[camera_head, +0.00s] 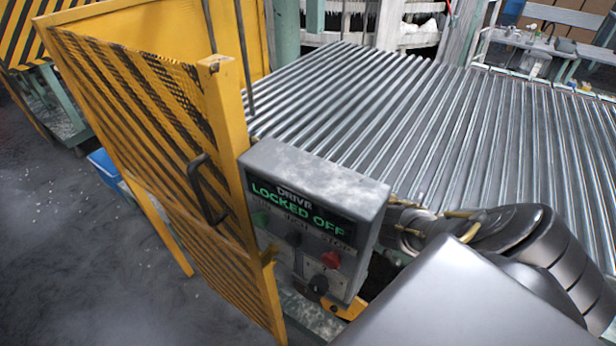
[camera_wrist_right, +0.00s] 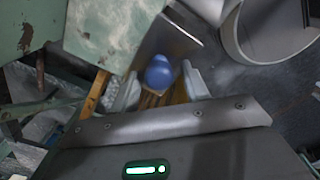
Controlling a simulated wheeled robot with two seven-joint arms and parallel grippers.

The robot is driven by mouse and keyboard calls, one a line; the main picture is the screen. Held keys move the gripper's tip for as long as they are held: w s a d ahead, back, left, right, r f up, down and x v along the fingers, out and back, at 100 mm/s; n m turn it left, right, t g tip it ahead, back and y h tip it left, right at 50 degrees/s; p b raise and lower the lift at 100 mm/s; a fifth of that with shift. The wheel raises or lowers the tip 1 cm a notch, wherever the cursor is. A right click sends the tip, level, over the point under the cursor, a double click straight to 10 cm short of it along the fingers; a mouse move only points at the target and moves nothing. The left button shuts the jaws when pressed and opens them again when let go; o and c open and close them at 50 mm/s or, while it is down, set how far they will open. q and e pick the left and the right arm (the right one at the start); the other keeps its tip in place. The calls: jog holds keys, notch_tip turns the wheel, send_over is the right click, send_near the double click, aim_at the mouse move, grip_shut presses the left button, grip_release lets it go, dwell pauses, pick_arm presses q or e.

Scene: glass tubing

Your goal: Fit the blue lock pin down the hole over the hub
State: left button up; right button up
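A rounded blue head, which looks like the lock pin (camera_wrist_right: 159,72), shows in the right wrist view. My right gripper (camera_wrist_right: 162,85) has its two pale fingers apart, one on each side of the blue head, with a narrow gap showing beside it. Whether the fingers touch the pin lower down is hidden. The pin's shank, the hole and the hub cannot be made out. In the head view my right arm (camera_head: 530,235) comes in from the right, and its gripper is hidden. The left gripper is not in view.
A grey control box (camera_head: 315,180) reading "DRIVE LOCKED OFF" stands before my right arm. A yellow mesh gate (camera_head: 150,130) is to its left. A roller conveyor (camera_head: 420,120) fills the back. A metal plate (camera_wrist_right: 165,45) lies close by the blue head.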

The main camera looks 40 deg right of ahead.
jog(key=shift+o, duration=0.4)
jog(key=shift+r, duration=0.1)
jog(key=shift+r, duration=0.35)
notch_tip(320, 180, up, 10)
jog(key=p, duration=0.2)
dwell(0.3)
